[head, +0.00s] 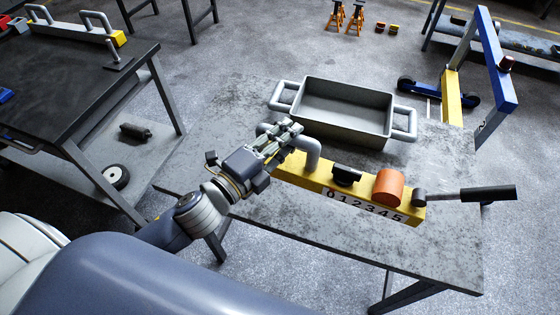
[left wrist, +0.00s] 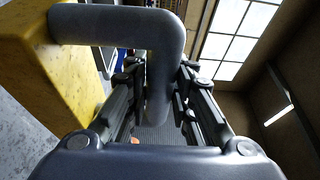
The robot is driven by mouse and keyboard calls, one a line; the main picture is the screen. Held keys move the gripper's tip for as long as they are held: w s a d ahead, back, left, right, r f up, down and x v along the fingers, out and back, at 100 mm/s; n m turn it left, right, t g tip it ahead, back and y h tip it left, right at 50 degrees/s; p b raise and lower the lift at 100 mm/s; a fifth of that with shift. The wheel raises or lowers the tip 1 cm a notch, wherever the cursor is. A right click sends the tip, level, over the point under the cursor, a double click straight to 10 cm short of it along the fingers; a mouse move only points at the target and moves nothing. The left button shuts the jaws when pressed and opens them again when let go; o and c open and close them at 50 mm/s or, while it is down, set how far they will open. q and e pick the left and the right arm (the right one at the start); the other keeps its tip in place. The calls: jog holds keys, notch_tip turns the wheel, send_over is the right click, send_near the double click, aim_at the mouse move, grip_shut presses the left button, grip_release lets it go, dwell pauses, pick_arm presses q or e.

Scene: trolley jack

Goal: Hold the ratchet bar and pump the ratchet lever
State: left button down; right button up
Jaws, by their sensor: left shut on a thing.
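The yellow ratchet bar (head: 318,183) lies on the grey table, with the digits 0 to 5 along its front side. Its grey bent handle (head: 312,150) stands at its left end. My left gripper (head: 290,130) is shut on this handle (left wrist: 165,65), which runs down between the two fingers in the left wrist view. The bar's yellow side (left wrist: 50,90) shows left of them. The ratchet lever (head: 488,193) has a black grip and sticks out right from a grey pivot at the bar's right end, roughly level. My right gripper is not in view.
An orange cylinder (head: 388,187) and a black part (head: 347,175) sit on the bar. A grey tray (head: 345,108) with handles stands behind it. The table (head: 400,255) is bare in front. A dark workbench (head: 70,85) is at left, a blue and yellow hoist (head: 490,60) at right.

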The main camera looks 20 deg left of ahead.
pick_arm(q)
jog(key=w+a+r, duration=0.4)
jog(key=w+r, duration=0.4)
jog(key=r, duration=0.1)
notch_tip(320, 180, down, 19)
jog(key=shift+a+r+n+t+y, duration=0.15)
jog(key=shift+a+n+t+y, duration=0.15)
jog(key=shift+n+y, duration=0.1)
dwell(1.8)
jog(key=shift+f, duration=0.5)
dwell(0.9)
jog(key=shift+f, duration=0.3)
